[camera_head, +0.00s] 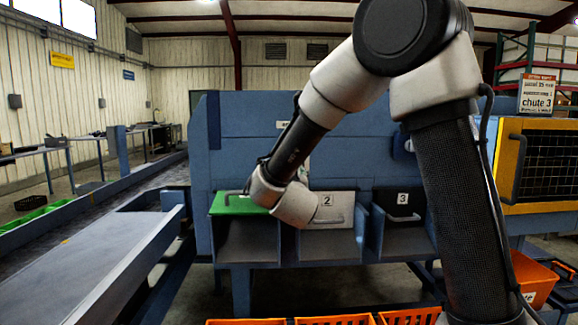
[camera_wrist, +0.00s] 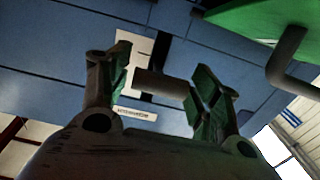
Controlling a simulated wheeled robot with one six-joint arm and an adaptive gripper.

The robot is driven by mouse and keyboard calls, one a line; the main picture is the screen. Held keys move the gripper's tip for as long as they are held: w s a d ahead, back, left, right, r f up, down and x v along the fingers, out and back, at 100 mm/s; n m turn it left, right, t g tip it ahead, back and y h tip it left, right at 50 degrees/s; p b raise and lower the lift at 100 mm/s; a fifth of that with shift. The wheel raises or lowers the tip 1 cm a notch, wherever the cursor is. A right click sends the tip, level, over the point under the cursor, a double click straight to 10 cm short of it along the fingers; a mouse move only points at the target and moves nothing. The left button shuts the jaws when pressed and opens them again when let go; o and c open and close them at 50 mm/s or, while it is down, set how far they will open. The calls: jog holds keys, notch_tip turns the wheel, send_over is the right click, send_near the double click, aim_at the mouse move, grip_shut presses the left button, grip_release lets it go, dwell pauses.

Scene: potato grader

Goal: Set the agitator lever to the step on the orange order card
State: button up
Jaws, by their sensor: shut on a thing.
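In the wrist view my gripper (camera_wrist: 163,80) has its two fingers on either side of a dull brown cylindrical lever grip (camera_wrist: 158,86), shut on it. The grip stands in front of a dark slot with a pale plate (camera_wrist: 133,48) beside it, on the blue machine face. A small white label (camera_wrist: 134,114) shows below the slot. In the head view my forearm and wrist hide the gripper and the lever. The order card (camera_head: 538,94), white with an orange top, hangs at the right; "chute 3" is legible, but its smaller step line is too small to read surely.
Below the blue machine (camera_head: 240,150) are chutes with a green flap (camera_head: 236,204), a grey flap 2 (camera_head: 318,212) and a black flap 3 (camera_head: 403,204). The green flap and its handle lie close to my gripper in the wrist view. Orange crates (camera_head: 335,320) stand in front.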

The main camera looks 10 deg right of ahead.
jog(key=shift+w+f, duration=0.15)
jog(key=shift+f, duration=0.55)
jog(key=shift+w+f, duration=0.15)
jog(key=shift+f, duration=0.5)
jog(key=o, duration=1.5)
jog(key=shift+r, duration=0.1)
jog(key=s, duration=0.4)
jog(key=s+a, duration=0.1)
jog(key=s, duration=0.3)
jog(key=s+a, duration=0.1)
jog(key=s, duration=0.2)
jog(key=shift+s+a, duration=0.1)
jog(key=shift+s, duration=0.3)
